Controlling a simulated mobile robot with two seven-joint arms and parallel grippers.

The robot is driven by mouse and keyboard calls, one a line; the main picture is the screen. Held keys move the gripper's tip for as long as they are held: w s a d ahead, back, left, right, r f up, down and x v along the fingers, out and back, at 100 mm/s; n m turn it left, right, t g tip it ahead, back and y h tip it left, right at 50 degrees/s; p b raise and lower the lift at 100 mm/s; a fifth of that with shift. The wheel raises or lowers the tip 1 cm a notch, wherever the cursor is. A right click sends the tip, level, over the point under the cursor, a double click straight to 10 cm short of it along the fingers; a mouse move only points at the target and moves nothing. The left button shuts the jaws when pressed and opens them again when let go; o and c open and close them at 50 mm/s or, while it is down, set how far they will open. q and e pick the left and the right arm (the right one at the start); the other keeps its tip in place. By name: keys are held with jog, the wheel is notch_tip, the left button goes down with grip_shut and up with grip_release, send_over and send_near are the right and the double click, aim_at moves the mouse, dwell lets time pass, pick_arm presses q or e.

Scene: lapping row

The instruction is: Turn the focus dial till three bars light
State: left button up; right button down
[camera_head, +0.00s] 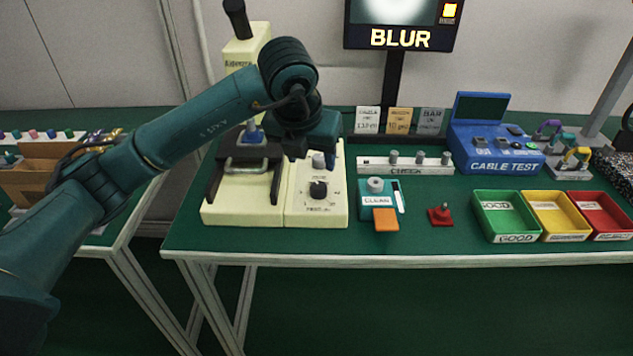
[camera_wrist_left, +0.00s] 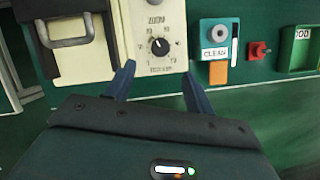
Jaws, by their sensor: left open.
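The focus dial (camera_head: 318,189) is a small black knob with printed marks around it, on the front of a cream unit. It also shows between my left fingers' directions in the left wrist view (camera_wrist_left: 159,46), with a pale pointer mark toward the upper left. My left gripper (camera_head: 322,160) is open, fingers down, just above the dial; its fingertips also show in the left wrist view (camera_wrist_left: 158,72). They look apart from the knob. The screen (camera_head: 400,24) reads BLUR and has a lit yellow block at its right; its top is cut off. My right gripper is not in view.
A dark handled stage (camera_head: 246,166) stands left of the dial. A teal CLEAN unit (camera_head: 366,200) with an orange pad is right of it. A red button block (camera_head: 440,215), bins and a blue cable tester (camera_head: 490,150) stand farther right. The front table edge is clear.

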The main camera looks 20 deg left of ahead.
aim_at(318, 186)
pick_arm(q)
jog(key=x, duration=1)
jog(key=shift+d+f, duration=0.1)
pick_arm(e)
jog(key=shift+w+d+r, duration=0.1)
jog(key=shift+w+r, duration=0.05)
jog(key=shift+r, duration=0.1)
pick_arm(q)
jog(key=c, duration=1)
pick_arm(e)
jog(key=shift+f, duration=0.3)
